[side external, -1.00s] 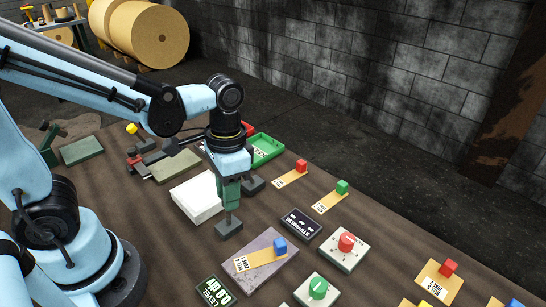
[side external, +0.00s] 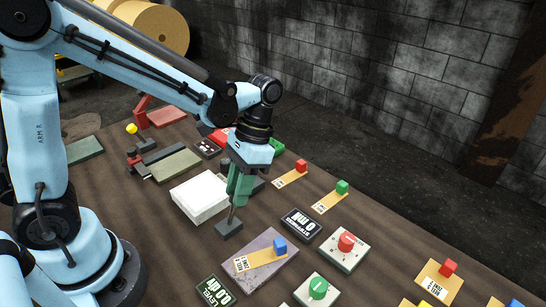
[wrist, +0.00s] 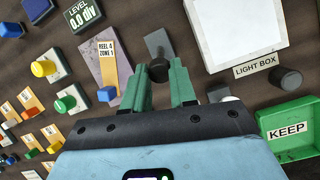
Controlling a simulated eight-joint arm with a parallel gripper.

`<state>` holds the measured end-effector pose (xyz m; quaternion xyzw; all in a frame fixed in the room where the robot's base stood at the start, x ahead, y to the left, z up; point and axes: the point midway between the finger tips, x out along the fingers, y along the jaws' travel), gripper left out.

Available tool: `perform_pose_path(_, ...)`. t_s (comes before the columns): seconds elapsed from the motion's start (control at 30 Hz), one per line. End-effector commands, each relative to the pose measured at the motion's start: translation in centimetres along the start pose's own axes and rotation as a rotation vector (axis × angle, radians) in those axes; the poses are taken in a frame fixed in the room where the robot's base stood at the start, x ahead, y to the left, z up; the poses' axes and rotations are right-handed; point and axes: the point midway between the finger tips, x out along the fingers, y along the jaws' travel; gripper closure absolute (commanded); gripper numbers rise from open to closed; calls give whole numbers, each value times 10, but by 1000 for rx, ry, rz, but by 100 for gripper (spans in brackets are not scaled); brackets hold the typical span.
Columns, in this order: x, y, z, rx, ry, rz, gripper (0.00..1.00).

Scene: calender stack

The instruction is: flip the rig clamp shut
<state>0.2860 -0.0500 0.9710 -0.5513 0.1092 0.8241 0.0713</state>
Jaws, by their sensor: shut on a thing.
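My gripper (side external: 239,189) has two green fingers and points down, tilted, over the middle of the table. In the wrist view its fingers (wrist: 163,88) close around a dark round knob (wrist: 161,71). The knob belongs to a thin post on a small grey block (side external: 228,229), which lies on the table; its grey plate also shows in the wrist view (wrist: 157,44). This looks like the rig clamp and its lever, though no label confirms it. The post leans slightly in the side view. The fingers hide part of the knob.
A white light box (side external: 200,197) stands close behind the block. A grey plate (side external: 265,268) with a blue-knobbed slider lies in front. A stiffness display (side external: 301,224) and a red knob box (side external: 343,247) stand to the right. A green KEEP tray (wrist: 290,125) is near my gripper.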

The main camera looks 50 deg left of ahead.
Motion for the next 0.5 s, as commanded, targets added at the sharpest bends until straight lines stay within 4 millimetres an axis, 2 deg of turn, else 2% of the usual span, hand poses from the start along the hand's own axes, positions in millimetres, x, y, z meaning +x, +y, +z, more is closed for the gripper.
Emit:
perform_pose_path(0.03, 0, 0, 0, 0, 1, 0, 100)
perform_pose_path(0.07, 0, 0, 0, 0, 1, 0, 71)
perform_pose_path(0.2, 0, 0, 0, 0, 2, -1, 49)
perform_pose_path(0.5, 0, 0, 0, 0, 3, -1, 48)
